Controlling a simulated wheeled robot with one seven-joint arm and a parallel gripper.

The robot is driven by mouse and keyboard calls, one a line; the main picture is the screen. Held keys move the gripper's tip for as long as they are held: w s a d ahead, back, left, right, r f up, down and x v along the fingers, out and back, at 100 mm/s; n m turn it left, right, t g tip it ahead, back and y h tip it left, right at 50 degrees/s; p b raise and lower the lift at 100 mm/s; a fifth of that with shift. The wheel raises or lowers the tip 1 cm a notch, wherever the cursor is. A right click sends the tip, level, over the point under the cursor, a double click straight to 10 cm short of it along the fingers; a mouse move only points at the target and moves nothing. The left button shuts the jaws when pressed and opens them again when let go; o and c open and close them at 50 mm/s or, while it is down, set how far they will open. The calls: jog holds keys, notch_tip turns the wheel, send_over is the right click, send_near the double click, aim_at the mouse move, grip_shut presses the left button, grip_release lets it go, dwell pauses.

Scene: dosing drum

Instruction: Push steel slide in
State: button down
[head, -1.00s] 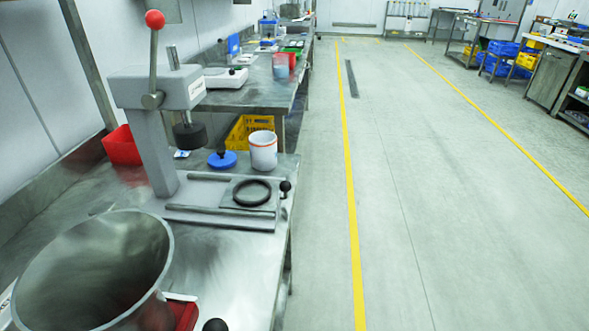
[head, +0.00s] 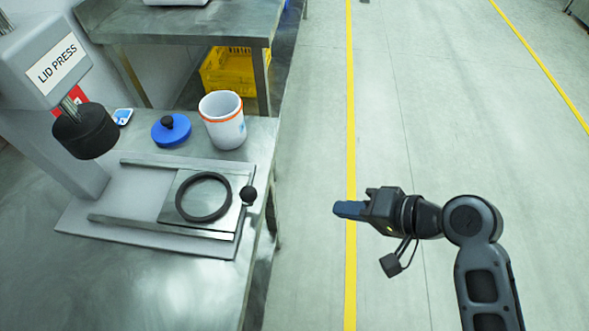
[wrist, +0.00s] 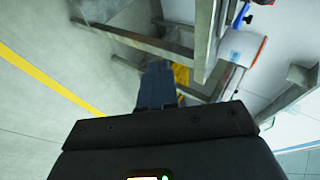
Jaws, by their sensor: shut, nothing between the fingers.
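The steel slide (head: 172,205) is a flat plate with a black ring (head: 204,197) on it. It sits between two rails on the base of the lid press (head: 52,65), out toward the table's right edge, clear of the press's black head (head: 85,131). A black ball knob (head: 248,195) stands at its right end. My gripper (head: 336,209) is shut and empty over the floor, to the right of the knob and apart from it. In the wrist view my shut fingers (wrist: 157,88) point toward the table legs; the slide cannot be made out there.
A blue lid (head: 171,132) with a black knob and a white tub (head: 222,122) with an orange band stand behind the slide. The tub also shows in the wrist view (wrist: 245,47). A yellow crate (head: 229,74) sits under the far table. The floor around my gripper is clear.

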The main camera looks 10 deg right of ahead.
jog(key=w+a+r+n+g+y, duration=0.25)
jog(key=w+r, duration=0.25)
jog(key=r, duration=0.3)
send_near(249, 179)
notch_tip(249, 179, down, 4)
jog(key=w+a, duration=0.1)
jog(key=shift+w+a+r+m+g+y+p, duration=0.1)
jog(key=shift+w+a+y+p, duration=0.1)
jog(key=shift+a, duration=0.2)
jog(key=shift+w+a+f+m+g+y+p, duration=0.1)
jog(key=shift+w+a+p, duration=0.1)
jog(key=shift+a, duration=0.2)
jog(key=shift+w+a+r+m+g+y+p, duration=0.1)
jog(key=shift+w+a+y, duration=0.1)
jog(key=shift+a, duration=0.2)
jog(key=shift+w+a, duration=0.25)
jog(key=shift+a, duration=0.35)
